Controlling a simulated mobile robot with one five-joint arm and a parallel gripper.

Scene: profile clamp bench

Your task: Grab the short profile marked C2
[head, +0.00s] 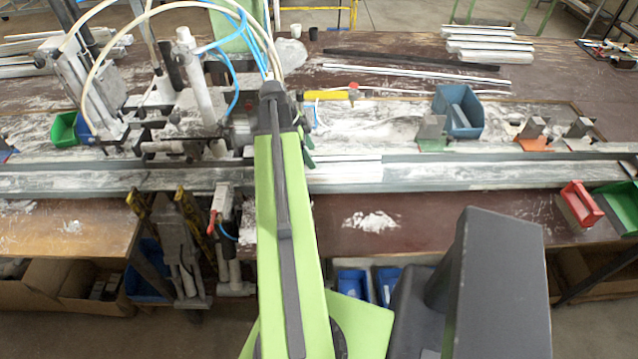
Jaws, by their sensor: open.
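No marking C2 is readable on any profile. A short, bright silver profile piece (346,170) lies along the long rail in the middle of the bench, just right of my arm; I cannot tell whether it is C2. Several pale profiles (488,46) are stacked at the back right, and long thin ones (415,74) lie in front of them. My green arm reaches up the middle of the picture and covers part of the rail. My gripper cannot be made out; small dark green pieces show beside the arm, but I cannot tell what they belong to.
The long grey rail (480,172) runs across the bench. A clamping machine with hoses (185,95) stands left of my arm. A blue bin (458,110) and small clamp blocks stand behind the rail. Red (580,204) and green (618,207) bins sit at the right front edge.

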